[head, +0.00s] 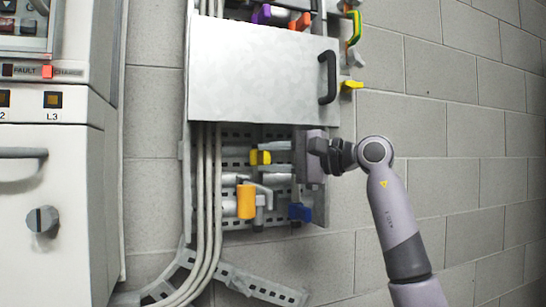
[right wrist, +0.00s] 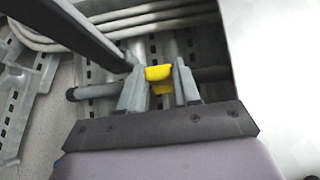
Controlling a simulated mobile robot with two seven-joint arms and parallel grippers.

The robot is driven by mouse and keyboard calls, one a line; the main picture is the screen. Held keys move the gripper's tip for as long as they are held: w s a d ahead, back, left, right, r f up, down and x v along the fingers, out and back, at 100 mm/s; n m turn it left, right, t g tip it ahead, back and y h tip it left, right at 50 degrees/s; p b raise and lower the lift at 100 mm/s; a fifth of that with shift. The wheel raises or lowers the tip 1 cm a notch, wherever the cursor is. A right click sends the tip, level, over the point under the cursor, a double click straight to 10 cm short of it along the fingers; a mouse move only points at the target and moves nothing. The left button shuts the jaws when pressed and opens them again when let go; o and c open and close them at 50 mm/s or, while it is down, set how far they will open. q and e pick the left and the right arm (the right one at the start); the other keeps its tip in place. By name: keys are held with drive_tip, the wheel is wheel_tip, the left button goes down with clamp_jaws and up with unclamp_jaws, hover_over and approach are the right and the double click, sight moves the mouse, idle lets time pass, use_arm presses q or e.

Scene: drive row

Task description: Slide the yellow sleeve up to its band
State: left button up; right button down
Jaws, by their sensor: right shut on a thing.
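The yellow sleeve (head: 260,157) is a small yellow piece among grey pipes, below the metal panel in the head view. It also shows between the fingers in the right wrist view (right wrist: 160,74). My right gripper (head: 275,158) reaches in from the right and is shut on the yellow sleeve, with one finger on each side (right wrist: 160,88). The part of the sleeve behind the fingers is hidden. I cannot make out its band in either view. My left gripper is not in view.
A pale metal panel (head: 255,75) with a black handle (head: 327,78) hangs just above. An orange sleeve (head: 246,201) and a blue piece (head: 299,212) sit below. Grey cables (head: 207,200) run down the left. A dark bar (right wrist: 85,32) crosses the right wrist view.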

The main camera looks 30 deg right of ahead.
drive_tip(key=shift+s+d+r+t, duration=0.1)
drive_tip(key=shift+r+t, duration=0.2)
drive_tip(key=c, duration=0.9)
unclamp_jaws()
drive_tip(key=shift+o, duration=0.5)
drive_tip(key=shift+f, duration=0.1)
drive_tip(key=shift+s+d, duration=0.1)
drive_tip(key=shift+s, duration=0.05)
drive_tip(key=b+v, duration=0.2)
drive_tip(key=v, duration=0.4)
drive_tip(key=shift+s+d, duration=0.15)
drive_tip(key=shift+s, duration=0.15)
